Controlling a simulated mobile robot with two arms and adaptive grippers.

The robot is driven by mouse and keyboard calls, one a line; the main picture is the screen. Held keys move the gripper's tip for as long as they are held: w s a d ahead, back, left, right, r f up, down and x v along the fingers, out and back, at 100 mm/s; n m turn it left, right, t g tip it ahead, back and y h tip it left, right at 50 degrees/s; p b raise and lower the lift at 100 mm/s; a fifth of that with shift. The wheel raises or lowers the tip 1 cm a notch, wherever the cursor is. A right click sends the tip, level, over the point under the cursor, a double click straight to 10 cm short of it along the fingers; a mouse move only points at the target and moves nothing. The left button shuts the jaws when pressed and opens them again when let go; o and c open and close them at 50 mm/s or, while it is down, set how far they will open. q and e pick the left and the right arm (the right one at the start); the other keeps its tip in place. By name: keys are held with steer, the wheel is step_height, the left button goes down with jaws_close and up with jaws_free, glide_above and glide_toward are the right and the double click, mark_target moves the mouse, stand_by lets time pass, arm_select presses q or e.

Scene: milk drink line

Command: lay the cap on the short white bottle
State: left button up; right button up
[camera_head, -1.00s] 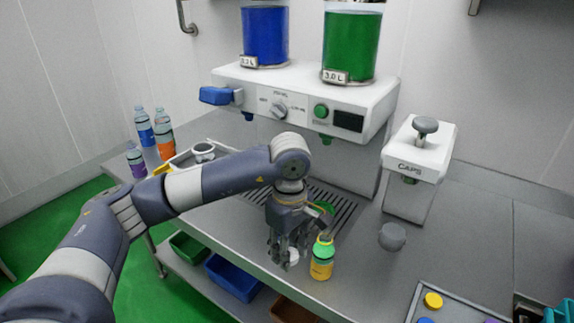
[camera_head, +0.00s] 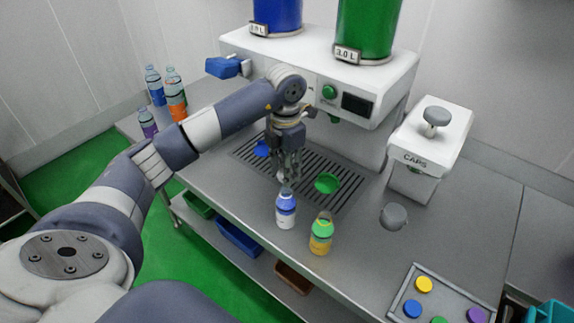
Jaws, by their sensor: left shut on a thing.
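The short white bottle (camera_head: 286,216) has a white label and a blue upper part, and it looks upright. My left gripper (camera_head: 288,183) is directly above it, with its fingers shut on the bottle's neck. The fingers hide the bottle's mouth. I cannot tell whether its base touches the counter. Loose caps lie in a tray (camera_head: 401,287) at the lower right: a yellow cap (camera_head: 424,285), a blue cap (camera_head: 412,309), a purple cap (camera_head: 476,315) and a green cap (camera_head: 438,320). My right gripper is not in view.
Behind are a slotted grate (camera_head: 345,197) with a green disc (camera_head: 327,183) and the dispenser (camera_head: 392,102). The CAPS machine (camera_head: 430,145) and a grey round piece (camera_head: 394,216) are right.

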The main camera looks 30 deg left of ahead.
mark_target(286, 189)
arm_select(q)
steer(key=shift+f+b, duration=0.4)
steer(key=shift+f, duration=0.3)
steer(key=shift+f+b, duration=0.6)
steer(key=shift+f, duration=0.4)
steer(key=shift+f+b, duration=0.65)
steer(key=shift+f, duration=0.2)
steer(key=o, duration=0.8)
steer(key=shift+c, duration=0.2)
step_height(286, 189, up, 12)
